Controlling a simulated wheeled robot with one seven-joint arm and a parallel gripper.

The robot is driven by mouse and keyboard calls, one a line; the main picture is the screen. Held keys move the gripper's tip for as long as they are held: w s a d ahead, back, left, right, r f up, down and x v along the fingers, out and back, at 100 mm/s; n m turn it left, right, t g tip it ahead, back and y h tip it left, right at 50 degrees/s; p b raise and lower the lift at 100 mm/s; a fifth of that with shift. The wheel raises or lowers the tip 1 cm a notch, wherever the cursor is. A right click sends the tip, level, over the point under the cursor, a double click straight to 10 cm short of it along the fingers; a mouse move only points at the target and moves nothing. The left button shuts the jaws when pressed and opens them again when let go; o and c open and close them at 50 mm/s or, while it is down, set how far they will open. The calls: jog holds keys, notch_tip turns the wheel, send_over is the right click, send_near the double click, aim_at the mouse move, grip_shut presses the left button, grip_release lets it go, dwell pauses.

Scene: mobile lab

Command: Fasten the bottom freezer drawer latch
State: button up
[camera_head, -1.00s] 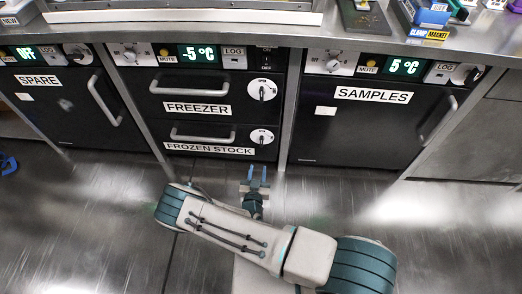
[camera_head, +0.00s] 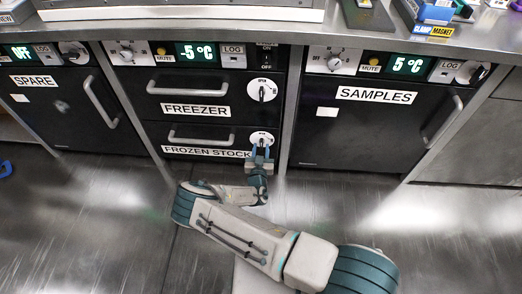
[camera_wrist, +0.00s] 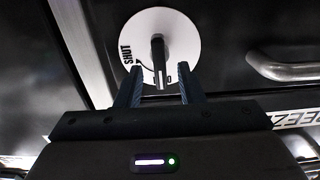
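The bottom drawer, labelled FROZEN STOCK (camera_head: 190,141), is the lower of two black drawers in the middle unit and looks closed. Its latch is a round white plate with a dark lever (camera_head: 262,137), partly hidden by my gripper. In the wrist view the latch plate (camera_wrist: 185,35) appears upside down, with SHUT printed at the left. The lever (camera_wrist: 158,62) points down in that view, which is upward on the drawer. My gripper (camera_wrist: 158,88) is open, its fingers on either side of the lever's free end. Gaps show; I see no clear contact. It also shows in the head view (camera_head: 263,152).
The FREEZER drawer (camera_head: 194,109) with its own latch (camera_head: 261,91) is directly above. The drawer handle (camera_head: 200,140) lies left of the lower latch. SPARE (camera_head: 60,110) and SAMPLES (camera_head: 370,130) doors flank the unit. A counter (camera_head: 250,28) overhangs it. The floor in front is clear.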

jog(key=shift+w, duration=0.3)
grip_shut()
